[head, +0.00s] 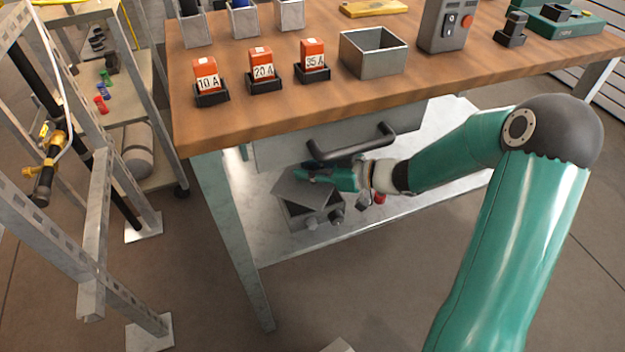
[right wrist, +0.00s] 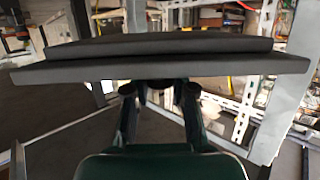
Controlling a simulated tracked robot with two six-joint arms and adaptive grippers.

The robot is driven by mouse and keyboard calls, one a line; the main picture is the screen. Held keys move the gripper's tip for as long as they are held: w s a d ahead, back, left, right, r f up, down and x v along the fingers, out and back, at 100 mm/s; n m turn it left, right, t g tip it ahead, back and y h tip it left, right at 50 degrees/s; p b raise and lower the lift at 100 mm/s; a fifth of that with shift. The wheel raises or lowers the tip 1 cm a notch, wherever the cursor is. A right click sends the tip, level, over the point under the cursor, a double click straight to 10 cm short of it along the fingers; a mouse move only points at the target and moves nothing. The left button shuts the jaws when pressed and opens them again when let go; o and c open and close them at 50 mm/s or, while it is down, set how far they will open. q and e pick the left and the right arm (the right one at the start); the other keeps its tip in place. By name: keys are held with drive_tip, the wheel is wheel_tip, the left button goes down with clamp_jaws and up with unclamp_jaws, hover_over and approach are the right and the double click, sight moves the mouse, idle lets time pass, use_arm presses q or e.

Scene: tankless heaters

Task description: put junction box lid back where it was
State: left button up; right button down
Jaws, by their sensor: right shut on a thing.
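The junction box lid (head: 300,190) is a flat grey plate, tilted, in the head view. My right gripper (head: 312,174) is shut on its edge, under the workbench top. In the right wrist view the lid (right wrist: 160,65) spans the picture as a dark stepped plate, with the fingertips (right wrist: 160,90) at its near edge. The grey junction box (head: 318,219) sits on the lower shelf just below the lid, with round fittings on its side. The lid partly covers the box's top, and I cannot tell if they touch. My left gripper is not in view.
A drawer (head: 290,146) with a dark handle (head: 352,144) hangs just above my right gripper. The workbench top (head: 240,121) bears orange fuses, a metal bin and a switch box. A table leg (head: 232,235) stands left of the box. The lower shelf (head: 385,220) has bare room to the right.

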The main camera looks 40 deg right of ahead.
wheel_tip(320, 180, down, 4)
drive_tip(key=shift+r+b, duration=0.1)
drive_tip(key=shift+b, duration=0.8)
drive_tip(key=shift+r, duration=0.1)
drive_tip(key=c, duration=1)
unclamp_jaws()
drive_tip(key=shift+o, duration=0.2)
drive_tip(key=shift+s+d, duration=0.1)
drive_tip(key=p+v, duration=0.5)
drive_tip(key=v, duration=0.7)
